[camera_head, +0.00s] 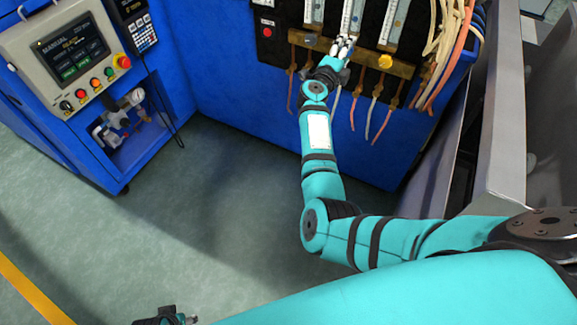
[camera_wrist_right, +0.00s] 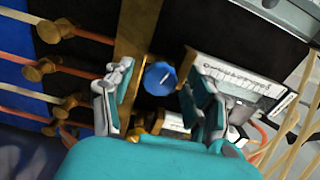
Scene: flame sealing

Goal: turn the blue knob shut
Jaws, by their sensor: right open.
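The blue knob (camera_wrist_right: 160,78) shows in the right wrist view, a round cap with a short pale mark, in front of a brass bar (camera_wrist_right: 134,45). My right gripper (camera_wrist_right: 157,84) is open, with one finger on each side of the knob; I cannot tell whether either finger touches it. In the head view my right gripper (camera_head: 343,46) is at the brass bar on the blue panel and hides the knob. My left gripper (camera_head: 178,319) is only partly in view at the bottom edge, away from the panel; its jaws are unclear.
Flow tubes (camera_head: 351,16) stand above the bar. Hoses (camera_head: 448,45) hang at the right. A control console (camera_head: 75,55) stands left. The floor between is clear.

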